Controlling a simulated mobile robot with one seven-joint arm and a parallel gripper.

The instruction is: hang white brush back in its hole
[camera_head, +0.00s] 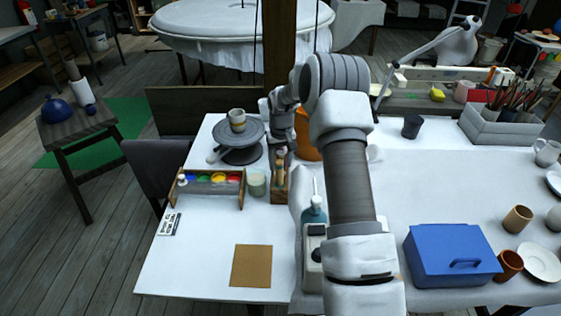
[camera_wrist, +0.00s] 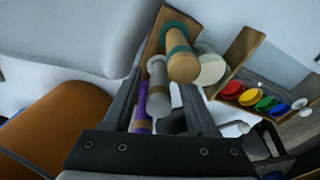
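My gripper (camera_wrist: 158,85) is in the wrist view with its two fingers apart. A thick tan handle with a teal band (camera_wrist: 183,60) stands just beyond, nearest the wooden brush rack (camera_wrist: 155,40). The rack (camera_head: 280,190) also shows in the head view, below my wrist. I see no clear contact between the fingers and the white handle. The holes are hidden.
An orange pot (camera_wrist: 45,130) is close on the left of the wrist view. A glass jar (camera_head: 257,182) and the paint rack (camera_head: 210,182) stand beside the brush rack. The turntable (camera_head: 238,135) carries a cup (camera_head: 237,119). A teal bottle (camera_head: 315,218) stands near my arm.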

